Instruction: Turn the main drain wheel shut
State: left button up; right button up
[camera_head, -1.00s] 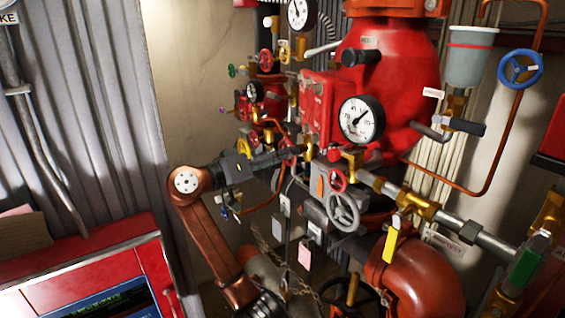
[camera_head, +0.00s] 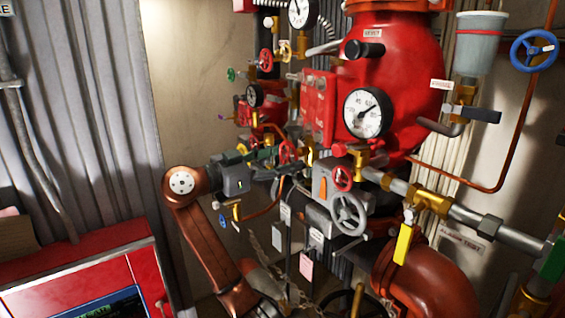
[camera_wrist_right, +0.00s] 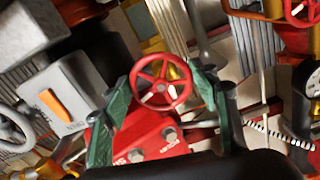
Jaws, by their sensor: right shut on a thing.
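My right gripper (camera_head: 283,153) reaches in from the left side of the pipework, its copper arm bent below it. In the right wrist view its green fingertips (camera_wrist_right: 165,88) stand on either side of a small red spoked wheel (camera_wrist_right: 160,85), shut on its rim. In the head view this wheel is partly hidden among the fingers and pipes. I cannot read a label that says which wheel is the main drain. My left gripper is not in view.
A blue wheel (camera_head: 533,50) is far right. A white gauge (camera_head: 366,113) fronts the big red valve body (camera_head: 400,75). A red cabinet (camera_head: 90,280) stands lower left.

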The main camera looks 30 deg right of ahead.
jog(key=shift+m, duration=0.3)
jog(key=o, duration=1.2)
jog(key=shift+c, duration=0.2)
jog(key=a, duration=1.2)
jog(key=shift+s, duration=0.4)
jog(key=shift+d, duration=0.1)
